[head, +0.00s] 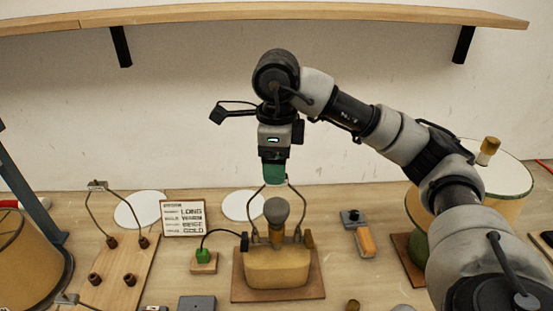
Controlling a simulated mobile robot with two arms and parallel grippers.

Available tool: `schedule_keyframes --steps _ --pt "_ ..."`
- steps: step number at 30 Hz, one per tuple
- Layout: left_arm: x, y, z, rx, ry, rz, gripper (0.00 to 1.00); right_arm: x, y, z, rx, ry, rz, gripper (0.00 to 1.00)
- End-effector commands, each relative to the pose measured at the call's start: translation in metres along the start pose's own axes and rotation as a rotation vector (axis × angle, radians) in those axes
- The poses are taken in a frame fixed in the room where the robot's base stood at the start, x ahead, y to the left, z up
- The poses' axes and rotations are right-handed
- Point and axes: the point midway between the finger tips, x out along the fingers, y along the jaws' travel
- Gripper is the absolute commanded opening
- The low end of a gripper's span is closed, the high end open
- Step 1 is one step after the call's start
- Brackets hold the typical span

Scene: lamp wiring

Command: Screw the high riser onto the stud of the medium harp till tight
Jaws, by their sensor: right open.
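The medium harp appears to be the wire harp (290,203) standing on the lamp in the middle, around a grey bulb (276,211). My right gripper (273,181) points straight down over the top of this harp. It is open, with its greenish fingertips right at the harp's top. The stud is hidden behind the fingers. I cannot make out the high riser; the fingers may hide it. My left gripper is not in view.
The lamp's tan base (277,270) stands on a brown board. A harp board (118,275) is left, lampshades (22,262) (508,190) stand at both sides. A shelf (270,13) hangs above.

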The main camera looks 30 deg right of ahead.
Motion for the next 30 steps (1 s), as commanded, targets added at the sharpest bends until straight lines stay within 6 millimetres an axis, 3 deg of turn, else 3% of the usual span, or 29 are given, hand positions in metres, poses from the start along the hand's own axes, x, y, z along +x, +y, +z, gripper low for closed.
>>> schedule_keyframes --steps 8,24,30 --pt "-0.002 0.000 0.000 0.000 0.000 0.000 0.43 -0.006 0.000 0.000 0.000 -0.001 -0.001 0.72" --pt "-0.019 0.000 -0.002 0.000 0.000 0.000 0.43 -0.089 -0.001 0.000 0.002 -0.002 -0.003 0.72" --pt "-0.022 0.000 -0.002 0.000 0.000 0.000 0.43 -0.105 0.000 0.000 0.000 -0.001 -0.001 0.72"
